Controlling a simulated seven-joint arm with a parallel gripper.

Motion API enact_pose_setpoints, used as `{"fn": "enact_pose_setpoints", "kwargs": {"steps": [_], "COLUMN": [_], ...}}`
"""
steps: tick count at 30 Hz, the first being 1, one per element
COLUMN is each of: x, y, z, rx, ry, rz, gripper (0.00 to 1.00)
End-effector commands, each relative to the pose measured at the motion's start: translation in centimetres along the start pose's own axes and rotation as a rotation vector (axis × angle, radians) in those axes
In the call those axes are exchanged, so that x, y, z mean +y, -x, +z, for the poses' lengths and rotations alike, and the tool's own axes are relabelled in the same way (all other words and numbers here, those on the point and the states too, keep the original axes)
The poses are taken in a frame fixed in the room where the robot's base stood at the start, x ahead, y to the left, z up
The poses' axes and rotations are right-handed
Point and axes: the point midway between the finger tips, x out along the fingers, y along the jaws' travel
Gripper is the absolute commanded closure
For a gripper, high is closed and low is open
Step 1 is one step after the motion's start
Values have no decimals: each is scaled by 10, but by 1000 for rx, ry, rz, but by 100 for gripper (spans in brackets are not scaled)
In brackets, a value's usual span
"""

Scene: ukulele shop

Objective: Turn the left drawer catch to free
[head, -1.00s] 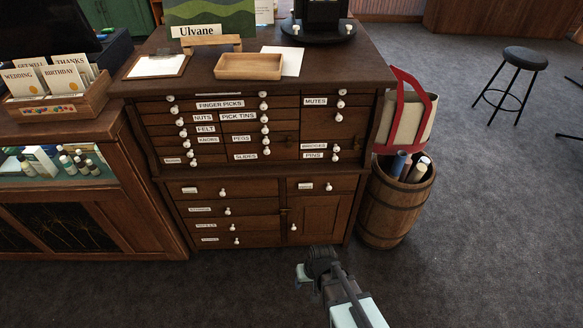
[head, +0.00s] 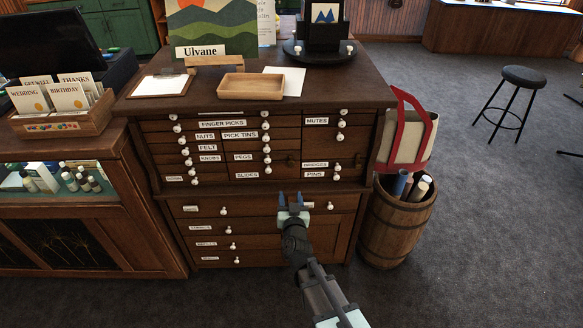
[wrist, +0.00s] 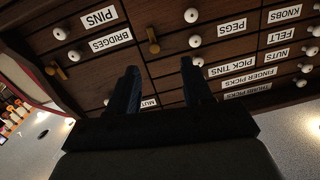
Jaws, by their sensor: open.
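The left drawer catch (head: 290,160) is a small brass piece on the dark wooden cabinet, between the PEGS and BRIDGES drawers. The wrist view is upside down; there the catch (wrist: 153,41) shows just beyond my fingertips, near the line between them. My gripper (head: 291,197) is open and empty, in front of the cabinet and below the catch in the head view. Its two dark fingers (wrist: 160,68) are apart and do not appear to touch the catch. A second, similar catch (head: 357,160) is at the right end of the BRIDGES drawer.
White knobs and labels surround the catch, including a PEGS knob (wrist: 195,41) and a BRIDGES knob (wrist: 73,56). A wooden tray (head: 262,86) lies on the cabinet top. A barrel (head: 395,230) and a red-handled bag (head: 408,140) stand at the right. Floor is clear in front.

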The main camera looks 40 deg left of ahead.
Motion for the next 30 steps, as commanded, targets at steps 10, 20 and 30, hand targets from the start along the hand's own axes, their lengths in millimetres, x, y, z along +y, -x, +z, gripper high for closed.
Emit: {"fn": "enact_pose_setpoints", "kwargs": {"steps": [10,20,30], "x": [9,11,13], "y": [-4,-41,-101], "z": [-16,-18,-23], "rx": [79,78,77], "ry": [103,102,101], "rz": [49,49,49], "gripper": [50,50,50]}}
